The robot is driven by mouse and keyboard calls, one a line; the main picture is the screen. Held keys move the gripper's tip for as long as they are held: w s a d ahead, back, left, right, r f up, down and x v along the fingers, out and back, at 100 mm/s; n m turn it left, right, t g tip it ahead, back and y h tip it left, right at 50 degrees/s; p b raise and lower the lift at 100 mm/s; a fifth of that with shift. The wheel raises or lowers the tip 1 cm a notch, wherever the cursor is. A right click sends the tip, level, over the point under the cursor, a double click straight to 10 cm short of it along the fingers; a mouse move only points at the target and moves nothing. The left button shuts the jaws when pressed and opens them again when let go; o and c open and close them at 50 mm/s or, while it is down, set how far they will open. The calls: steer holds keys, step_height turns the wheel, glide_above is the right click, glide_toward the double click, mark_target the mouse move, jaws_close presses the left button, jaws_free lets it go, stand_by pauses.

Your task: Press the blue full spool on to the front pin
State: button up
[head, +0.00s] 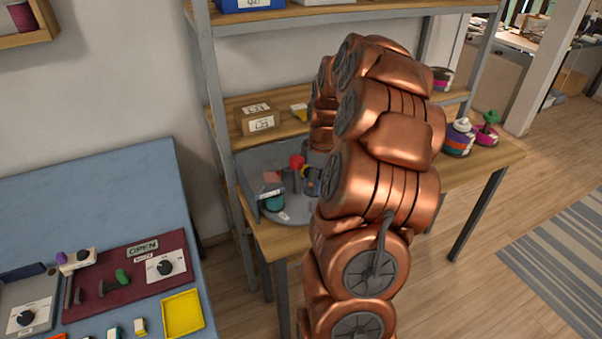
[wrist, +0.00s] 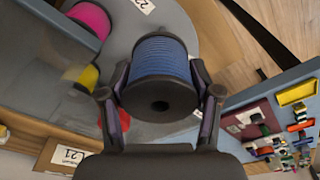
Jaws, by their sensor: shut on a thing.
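The blue full spool (wrist: 160,60) fills the middle of the wrist view, its dark end with a centre hole toward the camera. My gripper (wrist: 160,82) is shut on it, one finger on each side. The spool is over the grey round plate (wrist: 125,28). The front pin cannot be made out; the spool hides what is beneath it, so I cannot tell whether it touches the pin. In the head view my copper arm covers most of the work area, and my gripper cannot be made out clearly there.
A pink spool (wrist: 90,20), a yellow thing (wrist: 87,77) and a red thing (wrist: 112,124) are beside the held spool. In the head view a teal spool (head: 274,201) is on the plate's left. A shelf post (head: 216,120) stands close by. A blue bench (head: 100,205) is at left.

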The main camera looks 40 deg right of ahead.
mark_target(310, 200)
steer(key=shift+w+a+f, duration=0.25)
steer(key=shift+a+f, duration=0.25)
steer(key=shift+f, duration=1.7)
steer(key=shift+d+f+b, duration=0.1)
steer(key=shift+f+b, duration=0.55)
steer(key=shift+f, duration=0.65)
steer(key=shift+f+b, duration=0.2)
steer(key=shift+b, duration=0.55)
steer(key=o, duration=1.3)
steer(key=shift+c, duration=0.2)
